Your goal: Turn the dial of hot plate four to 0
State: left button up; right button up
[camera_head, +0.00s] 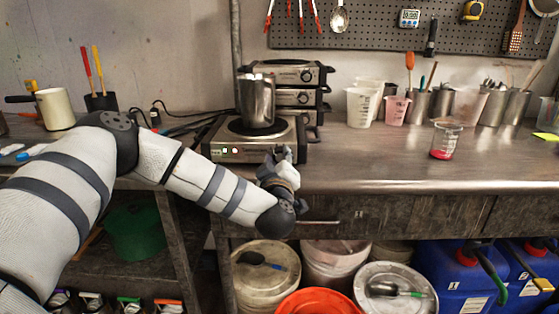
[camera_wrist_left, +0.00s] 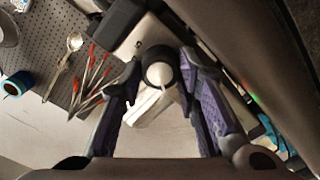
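The front hot plate (camera_head: 228,143) stands on the bench with a steel pitcher (camera_head: 257,101) on it and a green and a red light on its front. Two more hot plates (camera_head: 298,97) are stacked behind it. No number that marks hot plate four is readable. My left gripper (camera_head: 279,158) is at the right part of the front plate's face and hides its dial in the head view. In the left wrist view a round black dial (camera_wrist_left: 158,72) with a pale mark lies between the fingertips of my left gripper (camera_wrist_left: 161,68); whether they touch it is unclear. My right gripper is not in view.
White and pink plastic cups (camera_head: 364,106) and a beaker with red liquid (camera_head: 445,140) stand to the right on the bench. A cream mug (camera_head: 55,108) is at the left. Lidded buckets (camera_head: 265,270) stand below. The bench's front right is clear.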

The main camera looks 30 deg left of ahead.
pick_arm(q)
jog(key=shift+n, duration=1.5)
jog(key=shift+n+p, duration=0.35)
jog(key=shift+n, duration=1.65)
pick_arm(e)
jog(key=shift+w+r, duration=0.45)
pick_arm(q)
jog(key=o, duration=0.9)
jog(key=v, duration=1.2)
